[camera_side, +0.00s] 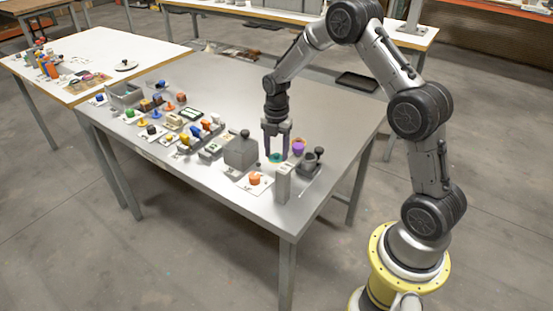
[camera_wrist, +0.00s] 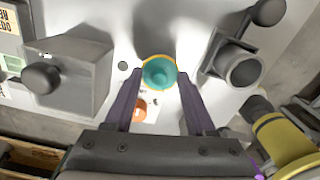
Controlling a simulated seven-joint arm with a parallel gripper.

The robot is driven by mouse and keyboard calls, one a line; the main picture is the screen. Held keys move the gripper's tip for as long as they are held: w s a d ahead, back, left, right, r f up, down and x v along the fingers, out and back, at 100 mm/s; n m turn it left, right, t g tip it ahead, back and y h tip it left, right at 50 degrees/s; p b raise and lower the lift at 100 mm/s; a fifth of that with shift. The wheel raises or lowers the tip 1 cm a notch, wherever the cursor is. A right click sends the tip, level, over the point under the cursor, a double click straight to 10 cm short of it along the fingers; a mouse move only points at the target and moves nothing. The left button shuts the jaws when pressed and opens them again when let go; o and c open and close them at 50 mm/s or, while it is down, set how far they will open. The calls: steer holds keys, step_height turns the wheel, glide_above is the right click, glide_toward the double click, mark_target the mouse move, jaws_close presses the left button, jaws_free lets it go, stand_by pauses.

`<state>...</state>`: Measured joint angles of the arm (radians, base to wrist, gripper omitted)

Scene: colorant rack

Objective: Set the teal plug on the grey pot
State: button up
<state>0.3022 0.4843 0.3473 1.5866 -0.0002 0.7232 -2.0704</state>
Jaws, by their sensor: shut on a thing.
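The teal plug (camera_wrist: 159,72) is between the fingertips of my gripper (camera_wrist: 158,84), with a yellow-orange rim showing around it in the wrist view. In the side view my gripper (camera_side: 275,153) points down and is shut on the teal plug (camera_side: 276,157), low over the right part of the table; I cannot tell its exact height. The grey pot (camera_wrist: 243,70) is round with a dark opening and stands to the right of the plug, apart from it. In the side view the grey pot (camera_side: 309,160) is to the right of my gripper, partly behind a grey upright block.
A grey block with a dark ball knob (camera_wrist: 72,70) stands left of my gripper. A dark ball (camera_wrist: 268,12) is beside the pot. An orange piece (camera_side: 254,178) lies in front on a white card. A purple cup (camera_side: 298,147) is close right. Several coloured pieces fill the table's left.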

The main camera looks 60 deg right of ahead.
mark_target(277, 154)
step_height(277, 154, up, 6)
steer(key=shift+r, duration=0.1)
steer(key=shift+s, duration=0.1)
steer(key=shift+s+d+f, duration=0.45)
steer(key=shift+s+d, duration=0.2)
steer(key=shift+s, duration=0.85)
steer(key=shift+s+d+f, duration=0.45)
steer(key=shift+s+d, duration=0.2)
steer(key=shift+s, duration=0.8)
steer(key=shift+s+d+f, duration=0.45)
steer(key=shift+s+d, duration=0.2)
steer(key=shift+s, duration=0.85)
steer(key=shift+f, duration=0.45)
steer(key=o, duration=1.5)
